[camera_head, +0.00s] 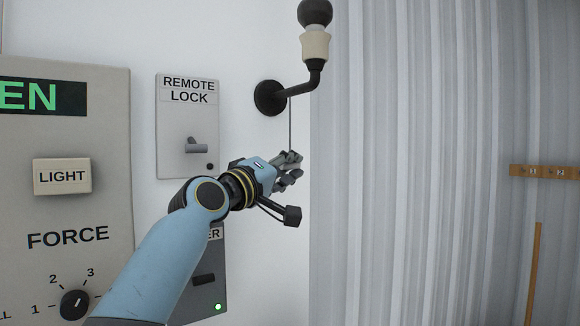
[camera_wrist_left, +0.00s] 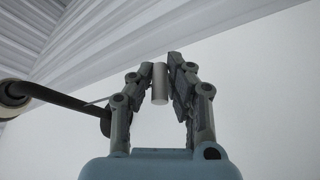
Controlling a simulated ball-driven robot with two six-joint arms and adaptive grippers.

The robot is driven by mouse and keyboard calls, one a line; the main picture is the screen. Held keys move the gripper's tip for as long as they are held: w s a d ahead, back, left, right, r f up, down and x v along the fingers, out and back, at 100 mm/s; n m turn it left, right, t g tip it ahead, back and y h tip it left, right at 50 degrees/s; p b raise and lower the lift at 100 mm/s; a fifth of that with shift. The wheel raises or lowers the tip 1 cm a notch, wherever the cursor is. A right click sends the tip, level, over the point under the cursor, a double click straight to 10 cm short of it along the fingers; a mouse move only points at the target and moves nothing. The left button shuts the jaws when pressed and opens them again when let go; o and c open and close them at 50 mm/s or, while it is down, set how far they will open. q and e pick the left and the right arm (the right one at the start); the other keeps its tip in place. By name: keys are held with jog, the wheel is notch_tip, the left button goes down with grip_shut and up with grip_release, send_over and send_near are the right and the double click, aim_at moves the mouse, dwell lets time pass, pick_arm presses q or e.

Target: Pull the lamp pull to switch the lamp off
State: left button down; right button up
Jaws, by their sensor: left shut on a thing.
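The wall lamp (camera_head: 315,45) has a black bracket, a pale socket and a dark round bulb at the top of the head view. A thin pull cord (camera_head: 291,125) hangs from its bracket down to my left gripper (camera_head: 290,168). In the left wrist view the gripper (camera_wrist_left: 163,75) has its fingers around the pale cylindrical lamp pull (camera_wrist_left: 160,84), shut on it. The lamp's arm (camera_wrist_left: 60,97) shows at the left there. The pull is mostly hidden by the fingers in the head view. My right gripper is in neither view.
A remote lock panel (camera_head: 187,110) with a small lever is on the wall left of the gripper. A larger control panel (camera_head: 100,150) with a light button and force dial is further left. Corrugated grey wall (camera_head: 420,150) fills the right, with free room before it.

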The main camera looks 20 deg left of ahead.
pick_arm(q)
notch_tip(320, 180, down, 3)
jog(key=shift+r+b, duration=0.1)
jog(key=shift+b, duration=1)
jog(key=c, duration=1.3)
grip_release()
jog(key=v, duration=1.2)
